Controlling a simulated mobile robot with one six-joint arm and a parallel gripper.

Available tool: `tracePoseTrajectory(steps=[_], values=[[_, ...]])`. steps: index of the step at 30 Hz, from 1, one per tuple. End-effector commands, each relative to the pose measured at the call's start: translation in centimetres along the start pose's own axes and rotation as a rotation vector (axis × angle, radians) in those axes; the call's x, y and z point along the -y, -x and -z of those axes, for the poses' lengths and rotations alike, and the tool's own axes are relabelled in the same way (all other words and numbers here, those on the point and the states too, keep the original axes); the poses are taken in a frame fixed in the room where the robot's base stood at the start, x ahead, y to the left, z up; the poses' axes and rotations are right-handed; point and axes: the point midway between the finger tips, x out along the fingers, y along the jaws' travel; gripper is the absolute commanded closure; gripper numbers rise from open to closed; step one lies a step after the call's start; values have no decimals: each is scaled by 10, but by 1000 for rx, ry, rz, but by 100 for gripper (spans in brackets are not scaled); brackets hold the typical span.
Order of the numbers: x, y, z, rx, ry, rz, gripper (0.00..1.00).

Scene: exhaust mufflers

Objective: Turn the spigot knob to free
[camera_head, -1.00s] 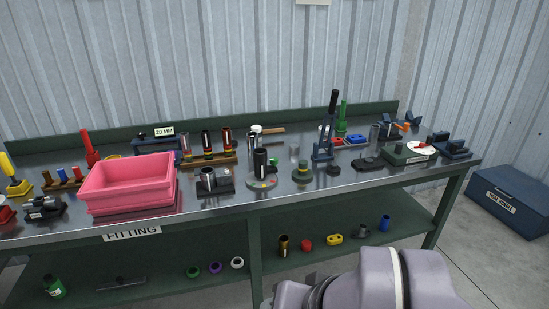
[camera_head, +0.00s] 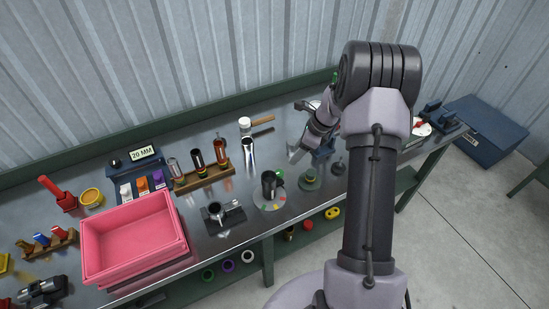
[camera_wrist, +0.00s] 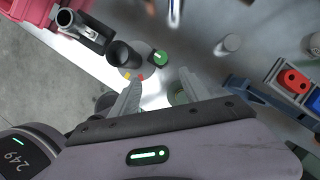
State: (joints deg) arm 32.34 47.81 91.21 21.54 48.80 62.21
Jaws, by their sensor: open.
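A black cylinder (camera_head: 268,184) stands on a round grey base (camera_head: 262,204) with coloured marks. A small green knob (camera_wrist: 160,57) sits beside it on that base in the wrist view. A separate dark green round piece (camera_head: 309,183) stands just to the right on the bench. I cannot tell for certain which is the spigot knob. My gripper (camera_wrist: 161,92) is open and empty, with its two fingers pointing down over the bench near these pieces. The round green piece is partly hidden behind the right finger in the wrist view.
A pink bin (camera_head: 133,237) stands at the bench's left. A wooden rack of tubes (camera_head: 205,178) and a 20 MM display (camera_head: 142,154) stand behind. A fixture with a metal ring (camera_head: 222,217) is left of the black cylinder. A blue chest (camera_head: 490,140) stands right.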

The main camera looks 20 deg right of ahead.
Motion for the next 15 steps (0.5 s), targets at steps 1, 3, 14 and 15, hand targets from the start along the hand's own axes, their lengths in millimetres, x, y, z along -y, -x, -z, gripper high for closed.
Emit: tracePoseTrajectory(steps=[1,3,14,15], values=[[-1,-19,1,-1,2,-4,46],[-1,-40,1,-1,3,-3,46],[-1,-123,0,-1,5,-2,46],[-1,-128,0,-1,6,-1,46]])
